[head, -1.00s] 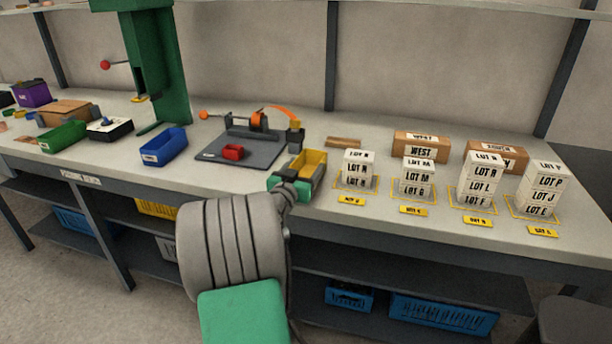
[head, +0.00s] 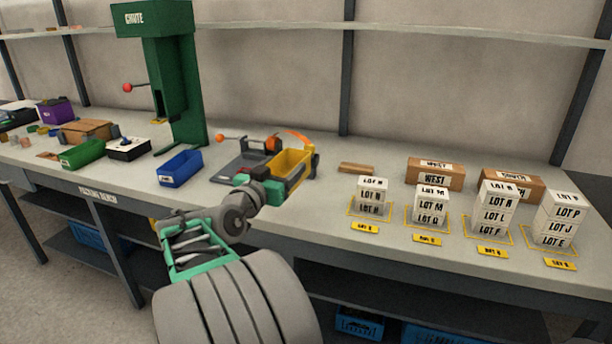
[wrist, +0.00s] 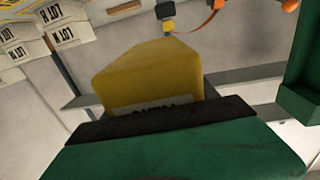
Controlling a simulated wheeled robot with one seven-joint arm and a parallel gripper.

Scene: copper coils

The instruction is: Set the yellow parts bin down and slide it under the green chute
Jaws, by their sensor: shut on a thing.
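The yellow parts bin (head: 290,164) is held in my gripper (head: 270,181), which is shut on its near wall. In the head view it is in front of the grey fixture plate and hides part of it; I cannot tell whether it touches the bench. In the wrist view the yellow bin (wrist: 150,78) fills the middle, with a label partly hidden behind the dark finger edge. The green chute (head: 181,84), a tall column marked CHUTE, stands on the bench left of the bin, with a red-knobbed lever.
A blue bin (head: 180,168) stands in front of the chute. A green bin (head: 82,153) and a black-and-white box (head: 128,149) are left of it. The grey fixture (head: 240,163) is beside my bin. Stacked white LOT boxes (head: 431,205) stand right.

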